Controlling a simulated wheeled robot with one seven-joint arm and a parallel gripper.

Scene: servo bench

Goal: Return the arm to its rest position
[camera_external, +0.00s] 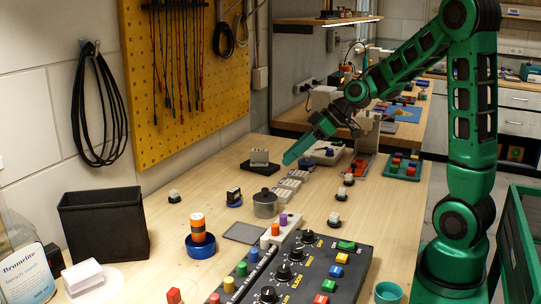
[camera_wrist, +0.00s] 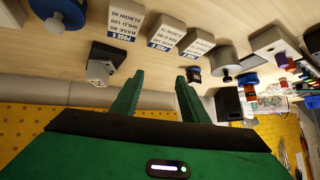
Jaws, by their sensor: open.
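My green arm rises from its base at the right of the external view and reaches left over the bench. My gripper (camera_external: 289,158) is over the far middle of the bench, pointing left. In the wrist view my gripper (camera_wrist: 158,77) shows two green fingers spread apart with nothing between them. A grey block with a dark base (camera_external: 260,158) stands left of the fingertips in the external view. I cannot tell the exact height of the gripper above the bench.
A control panel with knobs (camera_external: 318,270) fills the front of the bench. A black bin (camera_external: 104,228) stands at the left. Light grey labelled blocks (camera_wrist: 165,33) lie near the gripper. A pegboard (camera_external: 186,80) hangs on the wall. Bare wood shows at centre right (camera_external: 385,215).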

